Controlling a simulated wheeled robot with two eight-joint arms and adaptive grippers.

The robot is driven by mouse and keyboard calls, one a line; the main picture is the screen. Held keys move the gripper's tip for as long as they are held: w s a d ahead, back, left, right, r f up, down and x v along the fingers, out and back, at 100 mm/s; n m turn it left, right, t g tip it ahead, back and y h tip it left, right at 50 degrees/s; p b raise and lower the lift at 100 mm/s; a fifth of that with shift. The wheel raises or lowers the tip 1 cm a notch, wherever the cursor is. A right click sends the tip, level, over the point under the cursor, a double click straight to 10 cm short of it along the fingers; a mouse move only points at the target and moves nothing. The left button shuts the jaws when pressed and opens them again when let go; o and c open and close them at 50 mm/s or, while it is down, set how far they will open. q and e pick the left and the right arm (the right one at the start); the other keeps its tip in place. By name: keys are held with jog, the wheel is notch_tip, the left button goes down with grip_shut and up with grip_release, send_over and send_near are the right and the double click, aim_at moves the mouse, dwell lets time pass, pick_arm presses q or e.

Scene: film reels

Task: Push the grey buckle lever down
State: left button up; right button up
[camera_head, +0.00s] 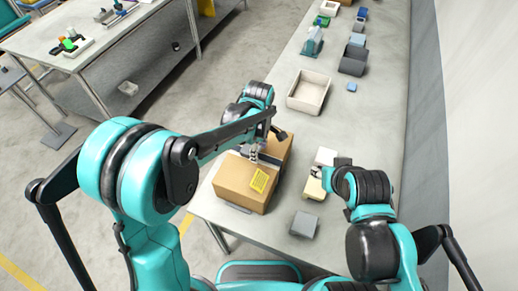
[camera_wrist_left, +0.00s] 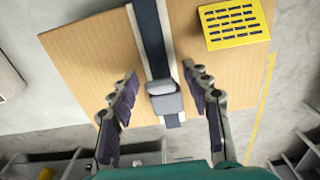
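A brown cardboard box (camera_head: 236,183) stands at the near left end of the long grey table. In the left wrist view, a dark blue strap (camera_wrist_left: 148,32) crosses the box's top. The grey buckle lever (camera_wrist_left: 165,100) sits on the strap, between the fingers of my left gripper (camera_wrist_left: 160,70). That gripper is open, with one finger on each side of the strap; I cannot tell whether it touches the box. In the head view, my left gripper (camera_head: 253,150) is over the box and the buckle cannot be made out. My right gripper (camera_head: 318,173) is beside a cream block, its fingers too small to read.
A yellow label (camera_head: 259,179) is on the box. The cream block (camera_head: 314,188) and a grey block (camera_head: 304,224) lie right of it. A pale open bin (camera_head: 308,91) and several small items stand farther back. Another table (camera_head: 110,35) is at upper left.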

pick_arm(q)
grip_shut()
jog(key=shift+s+d+f+t+y+b, duration=0.1)
jog(key=shift+d+f+t+y+b, duration=0.2)
jog(key=shift+y, duration=0.3)
jog(key=shift+y+b, duration=0.35)
jog(key=shift+y, duration=0.35)
jog(key=shift+o, duration=0.3)
grip_release()
jog(key=shift+r, duration=0.1)
jog(key=v, duration=1.1)
jog(key=shift+s+r, duration=0.3)
jog(key=shift+r, duration=0.05)
